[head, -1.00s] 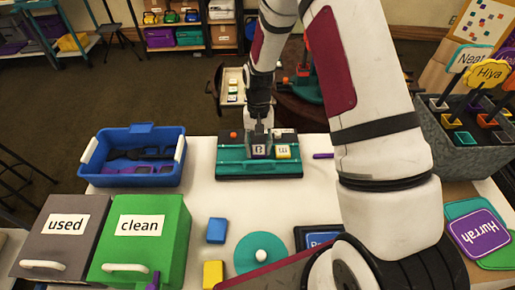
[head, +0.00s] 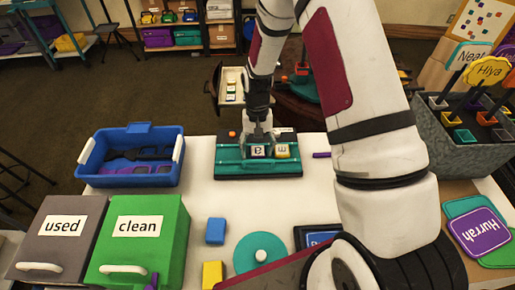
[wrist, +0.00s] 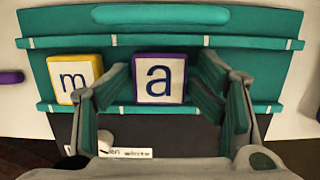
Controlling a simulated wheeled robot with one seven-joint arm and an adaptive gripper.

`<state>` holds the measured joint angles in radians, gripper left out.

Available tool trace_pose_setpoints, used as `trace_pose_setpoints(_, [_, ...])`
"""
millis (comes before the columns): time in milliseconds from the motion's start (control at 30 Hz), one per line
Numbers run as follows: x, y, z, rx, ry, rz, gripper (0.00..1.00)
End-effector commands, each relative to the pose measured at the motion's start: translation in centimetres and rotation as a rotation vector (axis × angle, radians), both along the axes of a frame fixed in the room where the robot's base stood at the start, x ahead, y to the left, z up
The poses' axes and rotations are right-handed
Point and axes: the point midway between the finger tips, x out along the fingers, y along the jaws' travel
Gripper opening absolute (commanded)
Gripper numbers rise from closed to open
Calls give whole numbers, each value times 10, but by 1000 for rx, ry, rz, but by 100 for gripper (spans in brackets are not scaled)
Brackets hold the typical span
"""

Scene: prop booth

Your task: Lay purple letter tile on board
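The purple letter tile (head: 258,151), with a dark blue "a" on a white face, lies on the teal board (head: 232,170). In the wrist view the tile (wrist: 160,78) sits against the lower rail of the board (wrist: 118,42), fairly square to it. A yellow tile (wrist: 74,77) marked "m" lies to its left, slightly tilted, with a gap between them. My gripper (head: 259,142) is over the board. In the wrist view its fingers (wrist: 161,70) are spread on either side of the purple tile, with a visible gap at each side.
A blue bin (head: 128,181) with dark and purple items stands left of the board. The grey "used" box (head: 60,255) and green "clean" box (head: 160,255) are in front of it. A blue block (head: 215,231), yellow block (head: 212,274) and teal disc (head: 247,246) lie nearer me.

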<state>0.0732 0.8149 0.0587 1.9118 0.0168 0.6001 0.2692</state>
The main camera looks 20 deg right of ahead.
Motion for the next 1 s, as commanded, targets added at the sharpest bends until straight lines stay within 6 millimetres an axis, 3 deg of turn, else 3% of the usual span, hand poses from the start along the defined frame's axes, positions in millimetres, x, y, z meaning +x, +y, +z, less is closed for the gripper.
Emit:
trace_pose_setpoints(233, [2, -1, 16, -1, -6, -1, 59])
trace_pose_setpoints(700, [18, -6, 107, -1, -7, -1, 59])
trace_pose_setpoints(1000, [21, -7, 136, -2, -14, 4, 59])
